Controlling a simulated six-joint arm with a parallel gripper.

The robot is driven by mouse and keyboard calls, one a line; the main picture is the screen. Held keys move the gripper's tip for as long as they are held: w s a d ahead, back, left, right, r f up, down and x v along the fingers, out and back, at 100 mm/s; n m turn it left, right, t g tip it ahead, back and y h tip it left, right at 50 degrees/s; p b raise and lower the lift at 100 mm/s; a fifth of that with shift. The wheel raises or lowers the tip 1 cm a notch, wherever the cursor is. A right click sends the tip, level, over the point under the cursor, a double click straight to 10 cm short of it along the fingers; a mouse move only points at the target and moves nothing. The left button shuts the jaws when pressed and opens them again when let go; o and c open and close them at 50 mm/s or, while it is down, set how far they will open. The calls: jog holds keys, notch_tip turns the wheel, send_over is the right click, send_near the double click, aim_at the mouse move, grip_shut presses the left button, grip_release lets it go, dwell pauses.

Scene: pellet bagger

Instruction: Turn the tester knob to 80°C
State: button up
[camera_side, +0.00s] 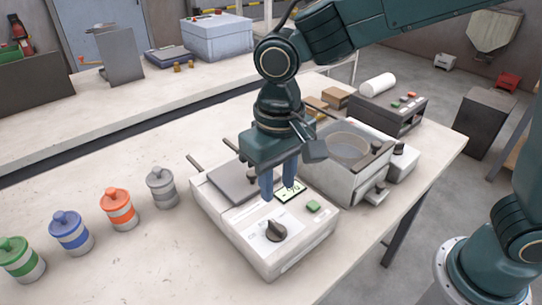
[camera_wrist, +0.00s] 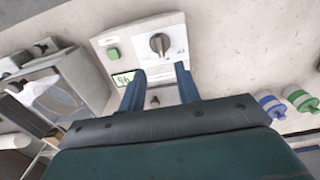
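The tester (camera_side: 255,255) is a pale box on the bench. Its dark knob (camera_side: 276,230) sits on a white dial plate at the front and also shows in the wrist view (camera_wrist: 160,43). A green button (camera_side: 313,206) and a small lit display (camera_side: 290,192) are beside it; the display digits and the dial marks are too small to read surely. My gripper (camera_side: 278,188) is above the tester, behind the knob and partly in front of the display. In the wrist view its two blue fingers (camera_wrist: 160,72) are apart with nothing between them, and the knob lies beyond their tips.
A grey machine with a round basin (camera_side: 349,147) stands right of the tester. Lidded jars in green (camera_side: 22,262), blue (camera_side: 71,234), orange (camera_side: 119,210) and grey (camera_side: 161,188) line the bench at left. Bare bench lies between the jars and the tester.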

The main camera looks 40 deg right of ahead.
jog(key=shift+r, duration=1.8)
jog(key=s+d+r+t, duration=0.1)
jog(key=s+d+r, duration=0.2)
jog(key=d, duration=0.4)
jog(key=s+d+r+t, duration=0.2)
jog(key=d, duration=0.5)
jog(key=s+d+f+t, duration=0.1)
jog(key=s+d+t, duration=0.1)
jog(key=s+d, duration=0.6)
jog(key=shift+s+d+f+t, duration=0.15)
jog(key=shift+s+t, duration=0.15)
jog(key=shift+s, duration=0.45)
